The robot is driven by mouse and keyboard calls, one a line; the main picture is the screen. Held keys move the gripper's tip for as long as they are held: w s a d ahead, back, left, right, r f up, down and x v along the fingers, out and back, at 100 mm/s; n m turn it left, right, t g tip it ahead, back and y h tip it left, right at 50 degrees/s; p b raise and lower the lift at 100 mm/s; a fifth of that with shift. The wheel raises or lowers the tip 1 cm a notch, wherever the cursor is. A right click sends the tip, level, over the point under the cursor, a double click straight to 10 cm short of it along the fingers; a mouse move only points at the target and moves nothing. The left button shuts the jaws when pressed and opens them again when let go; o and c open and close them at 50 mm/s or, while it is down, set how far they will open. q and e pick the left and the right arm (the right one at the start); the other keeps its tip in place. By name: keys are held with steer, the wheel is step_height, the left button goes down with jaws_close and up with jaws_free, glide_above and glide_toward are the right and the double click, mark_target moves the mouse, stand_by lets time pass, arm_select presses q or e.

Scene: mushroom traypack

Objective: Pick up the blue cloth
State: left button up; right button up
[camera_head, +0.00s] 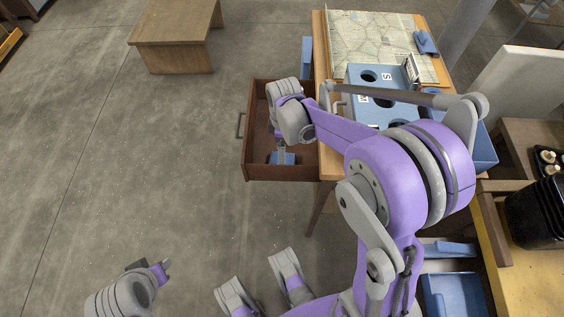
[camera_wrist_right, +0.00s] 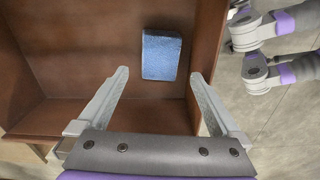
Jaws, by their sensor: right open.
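The blue cloth (camera_wrist_right: 161,55) lies flat as a small rectangle on the floor of the open brown drawer (camera_wrist_right: 90,62). It shows in the head view as a small blue patch (camera_head: 288,160) near the drawer's front corner, partly covered by my right gripper. My right gripper (camera_wrist_right: 160,78) is open and empty above the drawer. In the wrist view the cloth lies beyond the fingertips, between their lines, nearer the right finger. My left gripper (camera_head: 163,268) seems to show at the lower left of the head view, away from the drawer; its jaws are unclear.
The drawer walls (camera_head: 247,150) stand around the cloth. The desk (camera_head: 322,60) bears a map (camera_head: 370,35) and a blue box with round holes (camera_head: 385,108). A wooden bench (camera_head: 175,25) stands at the back left. The floor left of the drawer is clear.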

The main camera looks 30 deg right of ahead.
step_height(320, 180, down, 8)
steer(key=shift+w+a+r+b, duration=0.1)
steer(key=shift+w+b, duration=0.05)
steer(key=shift+b, duration=0.8)
steer(key=shift+c, duration=0.3)
steer(key=c, duration=1.1)
steer(key=shift+r, duration=0.15)
step_height(320, 180, up, 18)
steer(key=p, duration=0.4)
